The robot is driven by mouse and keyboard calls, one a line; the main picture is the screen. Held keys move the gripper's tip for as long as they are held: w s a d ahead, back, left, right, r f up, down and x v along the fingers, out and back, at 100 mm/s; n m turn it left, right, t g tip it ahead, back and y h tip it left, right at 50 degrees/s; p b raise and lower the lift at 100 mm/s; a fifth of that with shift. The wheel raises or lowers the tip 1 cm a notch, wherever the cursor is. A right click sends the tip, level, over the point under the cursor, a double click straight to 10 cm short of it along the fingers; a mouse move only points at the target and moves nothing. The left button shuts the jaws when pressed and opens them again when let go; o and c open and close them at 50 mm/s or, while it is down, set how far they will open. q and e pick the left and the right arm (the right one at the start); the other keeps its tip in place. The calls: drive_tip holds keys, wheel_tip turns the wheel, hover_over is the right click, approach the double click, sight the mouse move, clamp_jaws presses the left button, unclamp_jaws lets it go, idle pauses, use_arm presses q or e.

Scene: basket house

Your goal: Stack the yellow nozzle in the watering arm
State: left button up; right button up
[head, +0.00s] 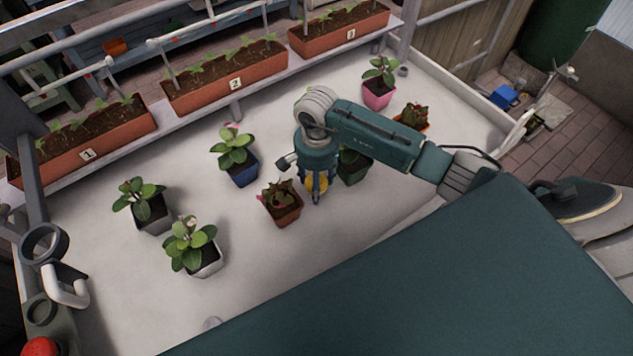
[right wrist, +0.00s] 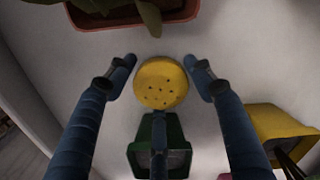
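The yellow nozzle (head: 318,184) is on the white table surface between a brown-red pot and a dark green pot. In the right wrist view the nozzle (right wrist: 161,84) shows its round face with small dark holes. My right gripper (head: 315,191) points down over it. My left gripper is not in view. A grey ring (head: 44,243) with a pale curved piece stands at the left edge; I cannot tell whether it is the watering arm.
A brown-red pot (head: 281,203) and a dark green pot (head: 355,168) stand close beside my right gripper. A blue pot (head: 242,171), a grey pot (head: 153,216), a white pot (head: 206,260) and a pink pot (head: 378,95) hold plants. Numbered planters (head: 225,83) line the back. The front-middle table is clear.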

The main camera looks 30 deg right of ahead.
drive_tip(key=shift+o, duration=0.4)
drive_tip(key=shift+r, duration=0.15)
drive_tip(key=shift+r+p, duration=0.2)
drive_tip(key=shift+p, duration=0.1)
wheel_tip(320, 180, up, 10)
drive_tip(key=b, duration=0.3)
drive_tip(key=shift+r, duration=0.85)
drive_tip(key=shift+o, duration=0.7)
